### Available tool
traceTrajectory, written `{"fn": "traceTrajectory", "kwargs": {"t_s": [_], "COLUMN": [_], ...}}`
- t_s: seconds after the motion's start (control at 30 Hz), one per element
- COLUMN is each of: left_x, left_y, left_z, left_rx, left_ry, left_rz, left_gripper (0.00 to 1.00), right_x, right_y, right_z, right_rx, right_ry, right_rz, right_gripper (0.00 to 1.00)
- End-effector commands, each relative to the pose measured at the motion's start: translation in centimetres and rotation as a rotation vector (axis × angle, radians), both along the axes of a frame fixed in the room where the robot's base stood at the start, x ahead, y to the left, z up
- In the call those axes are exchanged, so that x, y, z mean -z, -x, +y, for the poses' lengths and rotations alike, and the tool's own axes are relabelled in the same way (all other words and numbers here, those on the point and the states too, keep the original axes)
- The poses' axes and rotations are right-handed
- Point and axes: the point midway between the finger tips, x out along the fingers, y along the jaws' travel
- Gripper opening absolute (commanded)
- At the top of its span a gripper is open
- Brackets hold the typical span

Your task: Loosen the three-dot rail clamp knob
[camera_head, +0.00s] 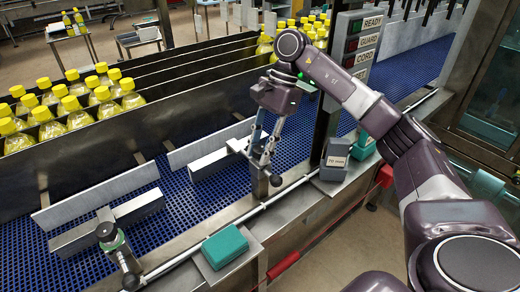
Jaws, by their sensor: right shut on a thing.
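My right gripper (263,160) reaches down from the upper right and is shut on a rail clamp knob at the middle of the conveyor's near side. The fingers mostly hide this knob, and I cannot make out any dots on it. A dark ball end (275,180) shows just below the fingertips. Another rail clamp knob (106,232), dark and round, stands uncovered at the lower left, with a rod running down to a dark ball (130,282). Its dot marks are too small to tell. My left gripper is not in view.
Metal guide rails (110,222) lie over the blue conveyor belt (180,200). A teal box (225,246) sits on the front ledge, and a dark grey box (335,158) stands right of the gripper. Yellow-capped bottles (75,105) fill lanes behind. A sign post (360,40) rises behind my arm.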

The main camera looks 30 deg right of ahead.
Motion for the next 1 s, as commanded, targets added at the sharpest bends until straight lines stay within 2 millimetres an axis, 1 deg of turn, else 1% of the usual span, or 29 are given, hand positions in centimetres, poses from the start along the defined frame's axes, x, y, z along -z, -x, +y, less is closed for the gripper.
{"fn": "traceTrajectory", "kwargs": {"t_s": [0.03,0.13,0.17,0.3,0.57,0.67,0.77,0.93,1.0], "left_x": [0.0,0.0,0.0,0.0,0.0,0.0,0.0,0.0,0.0], "left_y": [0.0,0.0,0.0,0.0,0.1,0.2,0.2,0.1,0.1], "left_z": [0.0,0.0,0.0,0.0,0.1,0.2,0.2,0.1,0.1], "left_rx": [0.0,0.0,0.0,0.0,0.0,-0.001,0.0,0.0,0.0], "left_ry": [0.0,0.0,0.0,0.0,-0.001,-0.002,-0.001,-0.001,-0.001], "left_rz": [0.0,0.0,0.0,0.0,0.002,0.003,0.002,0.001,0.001], "left_gripper": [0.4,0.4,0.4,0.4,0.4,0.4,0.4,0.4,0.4], "right_x": [0.3,0.4,0.4,0.3,0.1,-0.3,-1.5,-5.2,-6.2], "right_y": [0.2,0.2,0.2,0.1,0.1,0.0,-0.1,-0.1,0.0], "right_z": [0.0,0.0,0.0,0.0,0.0,0.0,0.1,0.1,0.0], "right_rx": [-0.002,-0.002,-0.002,-0.001,0.001,0.001,-0.001,-0.001,0.0], "right_ry": [0.003,0.003,0.003,0.002,0.001,0.0,0.0,-0.001,0.002], "right_rz": [0.009,0.009,0.009,0.007,0.004,0.001,-0.001,-0.002,0.001], "right_gripper": [0.02,0.02,0.28,0.43,0.44,0.44,0.44,0.44,0.44]}}
